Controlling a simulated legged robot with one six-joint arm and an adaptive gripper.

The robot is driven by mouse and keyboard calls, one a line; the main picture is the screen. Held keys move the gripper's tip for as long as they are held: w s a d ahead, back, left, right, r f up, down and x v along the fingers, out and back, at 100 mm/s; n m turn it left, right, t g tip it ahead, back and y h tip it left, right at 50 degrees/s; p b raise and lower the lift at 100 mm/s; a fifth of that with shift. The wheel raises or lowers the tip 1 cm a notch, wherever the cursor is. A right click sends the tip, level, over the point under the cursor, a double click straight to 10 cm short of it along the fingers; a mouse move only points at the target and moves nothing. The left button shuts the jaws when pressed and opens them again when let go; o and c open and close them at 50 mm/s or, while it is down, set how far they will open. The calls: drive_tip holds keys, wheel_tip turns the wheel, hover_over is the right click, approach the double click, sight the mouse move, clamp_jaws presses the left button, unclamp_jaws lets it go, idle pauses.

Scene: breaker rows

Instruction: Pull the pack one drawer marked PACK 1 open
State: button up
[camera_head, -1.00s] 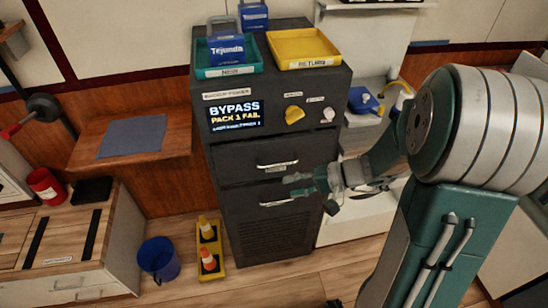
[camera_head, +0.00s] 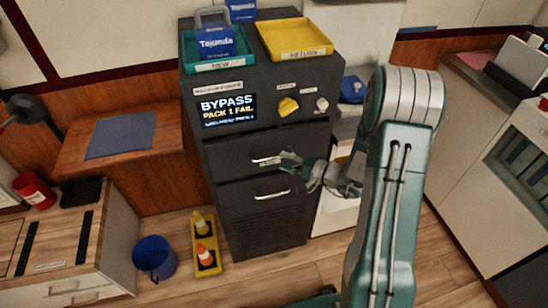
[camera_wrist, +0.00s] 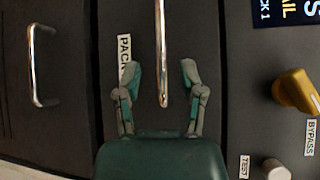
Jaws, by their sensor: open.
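The cabinet's upper drawer (camera_head: 235,168) looks shut. It has a metal bar handle (camera_head: 265,160), which also shows in the wrist view (camera_wrist: 160,40). A white label (camera_wrist: 124,50) beside the handle reads PACK; the rest of it is covered by a finger. My gripper (camera_head: 288,169) is open in front of this drawer. In the wrist view its two fingers (camera_wrist: 160,74) stand on either side of the handle's near end, with a gap to each side. I cannot tell how far the tips are from the drawer face.
A lower drawer handle (camera_head: 272,195) sits below. Above are a screen (camera_head: 228,110) reading BYPASS, PACK 1 FAIL, a yellow knob (camera_head: 288,107) and a white knob (camera_head: 322,105). Teal (camera_head: 190,62) and yellow trays (camera_head: 300,40) top the cabinet. Cones on a yellow base (camera_head: 207,267) stand on the floor.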

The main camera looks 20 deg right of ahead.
sight(274, 157)
drive_tip(key=x, duration=0.4)
drive_tip(key=shift+a, duration=0.15)
clamp_jaws()
drive_tip(key=shift+s, duration=0.1)
